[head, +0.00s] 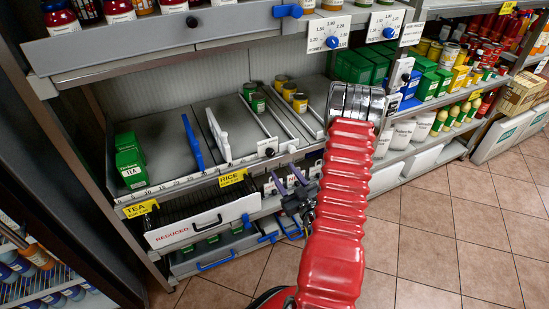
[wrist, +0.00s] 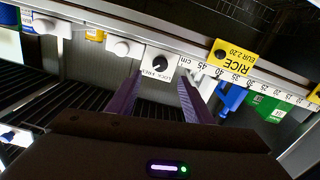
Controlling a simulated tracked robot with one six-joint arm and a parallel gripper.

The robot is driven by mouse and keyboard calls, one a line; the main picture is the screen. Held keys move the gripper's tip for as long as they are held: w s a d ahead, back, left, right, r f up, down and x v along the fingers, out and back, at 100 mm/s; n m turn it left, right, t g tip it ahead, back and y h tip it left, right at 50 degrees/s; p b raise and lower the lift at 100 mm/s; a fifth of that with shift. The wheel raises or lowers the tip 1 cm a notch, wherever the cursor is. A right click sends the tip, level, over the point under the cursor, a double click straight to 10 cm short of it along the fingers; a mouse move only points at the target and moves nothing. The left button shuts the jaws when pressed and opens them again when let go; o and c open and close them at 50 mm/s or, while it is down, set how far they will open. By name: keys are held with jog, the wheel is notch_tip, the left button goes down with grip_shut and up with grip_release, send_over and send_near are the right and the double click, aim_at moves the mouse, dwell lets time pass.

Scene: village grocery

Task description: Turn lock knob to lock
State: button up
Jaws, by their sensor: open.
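The lock knob is a small black round knob (wrist: 160,62) on a white plate lettered LOCK and another word I cannot read surely, on the shelf's front edge in the wrist view. A pale mark shows on the knob; its exact setting is too small to tell. In the head view its plate seems to sit just right of the yellow RICE tag (head: 232,177), by my gripper. My gripper (wrist: 159,80) has two purple fingers, open and empty, one toward each side of the plate, apparently short of the knob. It also shows in the head view (head: 291,180).
White knobs (wrist: 124,48) sit left of the plate in the wrist view. The RICE tag (wrist: 232,58) and a centimetre scale lie to its right. Below the shelf is a drawer marked REDUCED (head: 200,222). The tiled floor (head: 430,235) at the right is clear.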

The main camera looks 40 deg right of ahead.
aim_at(272, 154)
jog(key=x, duration=0.9)
jog(key=shift+c, duration=0.4)
